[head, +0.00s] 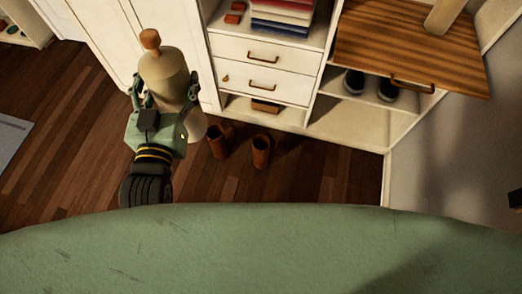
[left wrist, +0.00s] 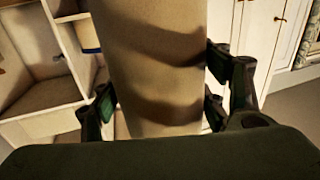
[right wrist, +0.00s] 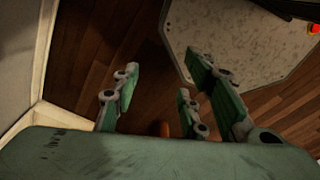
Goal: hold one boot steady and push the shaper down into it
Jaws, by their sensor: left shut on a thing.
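The beige shaper (head: 165,72) has a wooden knob on top and is upright in the head view, its lower end left of the boots. My left gripper (head: 164,94) is shut around its body; the shaper (left wrist: 155,60) fills the middle of the left wrist view. Two brown boots stand apart on the floor, one boot (head: 219,144) nearer the shaper and another boot (head: 261,152) to its right. My right gripper (right wrist: 163,88) is open and empty in the right wrist view. A small brown piece (right wrist: 165,129), perhaps a boot, shows low between its fingers.
A white cabinet (head: 262,73) with drawers and shelves stands behind the boots. A wooden board (head: 410,50) with a handle juts out at the upper right. Dark shoes (head: 354,82) sit on a shelf below it. Wooden floor (head: 318,172) is clear right of the boots.

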